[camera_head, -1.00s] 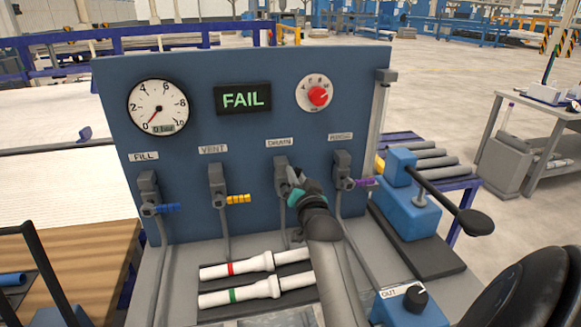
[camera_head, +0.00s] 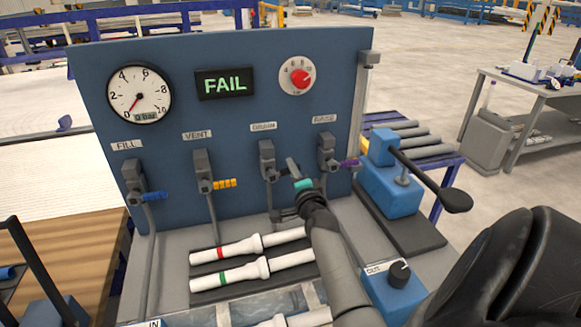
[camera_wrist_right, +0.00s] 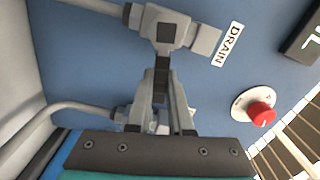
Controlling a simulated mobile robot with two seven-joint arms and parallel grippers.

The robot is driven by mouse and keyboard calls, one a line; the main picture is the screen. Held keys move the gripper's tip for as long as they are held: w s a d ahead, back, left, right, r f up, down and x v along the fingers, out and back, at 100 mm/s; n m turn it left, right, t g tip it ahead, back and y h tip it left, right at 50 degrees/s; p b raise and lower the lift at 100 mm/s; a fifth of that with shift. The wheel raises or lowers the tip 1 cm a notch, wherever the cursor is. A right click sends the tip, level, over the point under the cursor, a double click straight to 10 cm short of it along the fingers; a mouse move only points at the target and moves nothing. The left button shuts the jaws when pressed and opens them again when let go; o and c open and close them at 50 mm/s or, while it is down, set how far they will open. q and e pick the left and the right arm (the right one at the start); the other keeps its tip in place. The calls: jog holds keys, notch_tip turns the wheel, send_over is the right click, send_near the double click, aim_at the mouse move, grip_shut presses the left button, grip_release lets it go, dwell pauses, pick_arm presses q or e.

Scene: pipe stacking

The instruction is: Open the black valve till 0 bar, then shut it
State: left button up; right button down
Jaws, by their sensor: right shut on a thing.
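The black valve under the DRAIN label (camera_head: 267,155) is on the blue panel, between the VENT and upper-right valves. My right gripper (camera_head: 294,170) is just right of its body, shut on its black handle. In the right wrist view, the black handle (camera_wrist_right: 161,82) runs from the valve body (camera_wrist_right: 166,30) down between the fingers (camera_wrist_right: 162,105). It points to the panel's right, like the coloured handles. The gauge (camera_head: 139,94) needle is near 0 and its display reads about 0 bar. My left gripper is not in view.
A FAIL display (camera_head: 225,83) and red knob (camera_head: 302,78) are above. White pipes (camera_head: 235,272) lie below; a blue pump with a black lever (camera_head: 425,180) stands right.

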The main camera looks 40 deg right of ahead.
jog(key=shift+f+m, duration=0.55)
jog(key=shift+m, duration=0.55)
jog(key=c, duration=0.8)
grip_release()
jog(key=v, duration=1.5)
jog(key=shift+s+p, duration=0.15)
jog(key=shift+p, duration=0.25)
